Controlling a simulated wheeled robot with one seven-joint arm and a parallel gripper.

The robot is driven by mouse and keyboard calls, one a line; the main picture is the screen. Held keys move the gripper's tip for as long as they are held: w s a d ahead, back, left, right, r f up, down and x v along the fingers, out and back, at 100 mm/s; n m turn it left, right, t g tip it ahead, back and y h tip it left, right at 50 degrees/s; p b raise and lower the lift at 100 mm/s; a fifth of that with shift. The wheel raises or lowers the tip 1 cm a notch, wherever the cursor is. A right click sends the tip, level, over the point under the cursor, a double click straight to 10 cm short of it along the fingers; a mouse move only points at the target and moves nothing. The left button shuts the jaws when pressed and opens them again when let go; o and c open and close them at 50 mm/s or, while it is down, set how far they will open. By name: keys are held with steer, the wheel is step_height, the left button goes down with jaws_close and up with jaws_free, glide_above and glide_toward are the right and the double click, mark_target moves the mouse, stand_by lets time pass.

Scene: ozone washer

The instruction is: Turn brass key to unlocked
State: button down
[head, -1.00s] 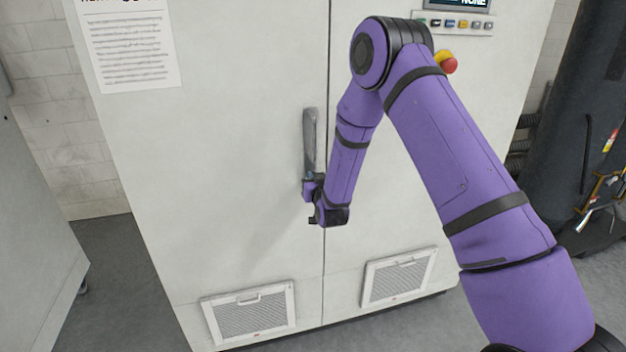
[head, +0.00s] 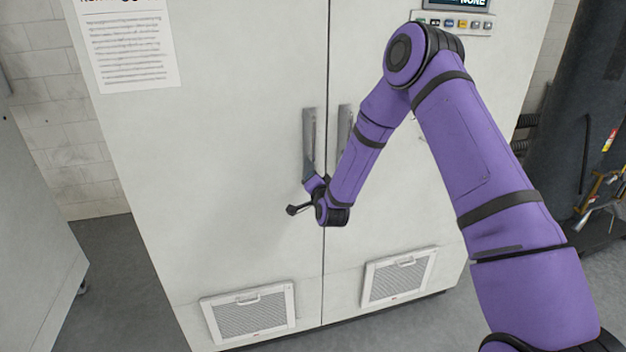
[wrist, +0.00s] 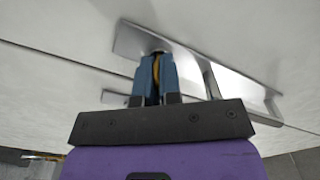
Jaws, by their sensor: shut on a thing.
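The brass key (wrist: 156,78) shows in the wrist view as a thin yellow strip between the two blue fingers of my gripper (wrist: 157,70). The fingers are shut on it, against the end of a metal handle plate (wrist: 190,62). The key's tip and the lock are hidden by the fingers. In the head view my gripper (head: 309,181) is at the lower end of the left door handle (head: 309,135), and the key cannot be seen there. My wrist is tilted relative to the handle.
The white cabinet's second handle (head: 344,125) stands close to the right, partly behind my arm. Vent grilles (head: 248,312) are low on both doors. A control panel (head: 455,22) is at the upper right.

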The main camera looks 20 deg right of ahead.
steer(key=m, duration=0.4)
steer(key=shift+d+f+m, duration=0.1)
steer(key=shift+m, duration=1.6)
steer(key=c, duration=1.3)
jaws_free()
steer(key=shift+s, duration=0.1)
steer(key=s, duration=1)
steer(key=shift+s, duration=0.3)
